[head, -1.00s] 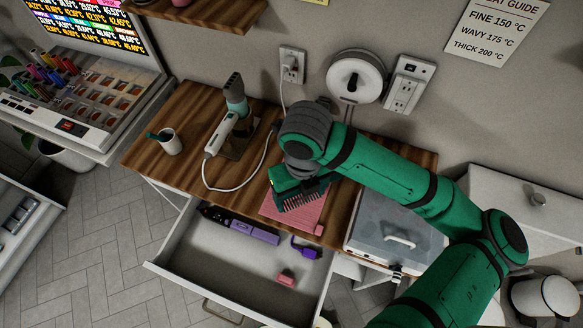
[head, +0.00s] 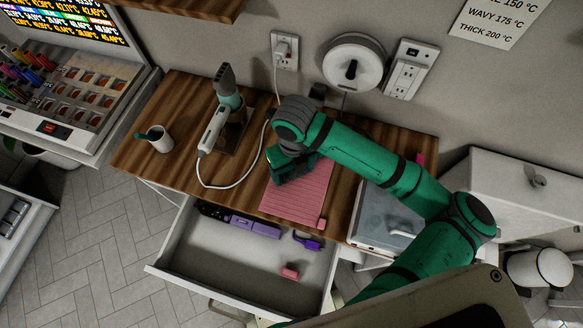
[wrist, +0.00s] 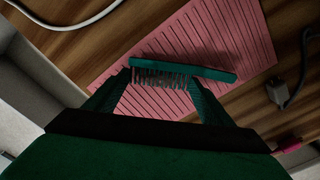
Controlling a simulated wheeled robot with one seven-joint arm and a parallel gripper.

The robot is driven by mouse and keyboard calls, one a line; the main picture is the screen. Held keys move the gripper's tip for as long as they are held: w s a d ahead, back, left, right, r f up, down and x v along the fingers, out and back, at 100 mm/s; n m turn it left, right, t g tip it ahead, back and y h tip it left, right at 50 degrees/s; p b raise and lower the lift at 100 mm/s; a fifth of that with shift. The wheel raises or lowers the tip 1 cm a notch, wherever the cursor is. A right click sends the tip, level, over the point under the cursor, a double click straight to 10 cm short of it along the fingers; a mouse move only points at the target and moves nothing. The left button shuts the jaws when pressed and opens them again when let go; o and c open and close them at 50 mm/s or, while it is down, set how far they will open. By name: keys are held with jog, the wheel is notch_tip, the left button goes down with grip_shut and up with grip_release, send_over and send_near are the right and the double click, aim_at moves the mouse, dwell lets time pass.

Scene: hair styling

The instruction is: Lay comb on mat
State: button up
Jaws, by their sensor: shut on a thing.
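The comb (wrist: 185,69) is teal with dark teeth. In the wrist view it lies across between my fingertips, its plain end sticking out past the right finger. My gripper (wrist: 160,82) is shut on it. In the head view my gripper (head: 285,176) is over the back left part of the pink ribbed mat (head: 303,203), and the comb is hard to make out there. The mat also shows in the wrist view (wrist: 222,38), behind and below the comb. I cannot tell whether the comb touches the mat.
A hot tool with a white cord (head: 212,130) stands left of the mat. A cup (head: 160,139) is at the far left. An open drawer (head: 235,262) in front holds a purple tool (head: 243,225) and small items. A grey lidded box (head: 380,215) stands right.

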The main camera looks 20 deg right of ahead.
jog(key=shift+f, duration=0.4)
jog(key=shift+s+a, duration=0.1)
jog(key=shift+s, duration=0.15)
jog(key=shift+f, duration=0.3)
jog(key=shift+s+f, duration=0.1)
jog(key=shift+f, duration=0.25)
jog(key=o, duration=1)
jog(key=shift+a+r, duration=0.1)
jog(key=shift+r, duration=0.4)
notch_tip(320, 180, up, 12)
jog(key=shift+w+r, duration=0.2)
jog(key=shift+w, duration=0.1)
jog(key=shift+s, duration=0.15)
